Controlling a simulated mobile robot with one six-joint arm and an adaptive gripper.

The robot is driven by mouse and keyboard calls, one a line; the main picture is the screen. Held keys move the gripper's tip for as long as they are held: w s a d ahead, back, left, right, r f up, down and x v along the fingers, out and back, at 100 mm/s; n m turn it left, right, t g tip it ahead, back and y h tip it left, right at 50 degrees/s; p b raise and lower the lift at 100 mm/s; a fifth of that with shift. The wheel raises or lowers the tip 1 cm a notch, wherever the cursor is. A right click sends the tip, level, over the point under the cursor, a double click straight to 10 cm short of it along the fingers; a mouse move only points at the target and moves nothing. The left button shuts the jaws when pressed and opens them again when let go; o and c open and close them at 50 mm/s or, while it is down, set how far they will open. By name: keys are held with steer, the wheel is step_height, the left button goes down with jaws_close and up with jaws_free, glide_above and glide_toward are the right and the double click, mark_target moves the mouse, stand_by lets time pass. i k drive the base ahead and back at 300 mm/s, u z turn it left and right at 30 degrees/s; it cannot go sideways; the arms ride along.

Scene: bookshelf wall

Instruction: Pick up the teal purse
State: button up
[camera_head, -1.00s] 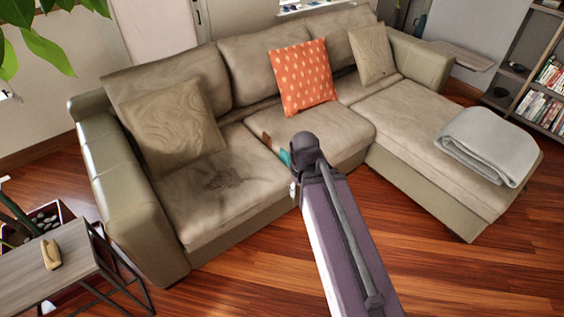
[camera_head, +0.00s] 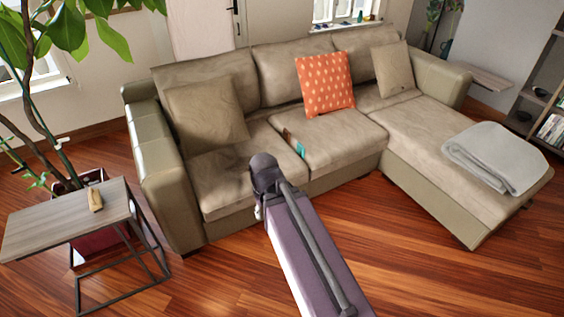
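A small teal item (camera_head: 299,149), which looks like the teal purse, lies on the seat of the beige sofa (camera_head: 345,145). It is near the gap between the left and middle cushions, below the orange patterned pillow (camera_head: 325,84). It is too small to make out its shape. My arm reaches up from the bottom of the picture, and its dark joint shows in front of the sofa, left of and below the teal item. My gripper is not in view; it is out of sight beyond the arm.
A small side table (camera_head: 60,222) with a tan object (camera_head: 95,199) on it stands at the left, near a tall plant (camera_head: 45,100). A grey folded blanket (camera_head: 495,157) lies on the chaise. Bare wooden floor (camera_head: 400,270) lies in front of the sofa.

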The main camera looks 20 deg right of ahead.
mark_target(301, 149)
steer(key=u, duration=0.15)
steer(key=k, duration=0.6)
steer(key=u, duration=0.45)
steer(key=i, duration=2.25)
steer(key=z, duration=1.1)
steer(key=i, duration=0.75)
steer(key=z, duration=0.45)
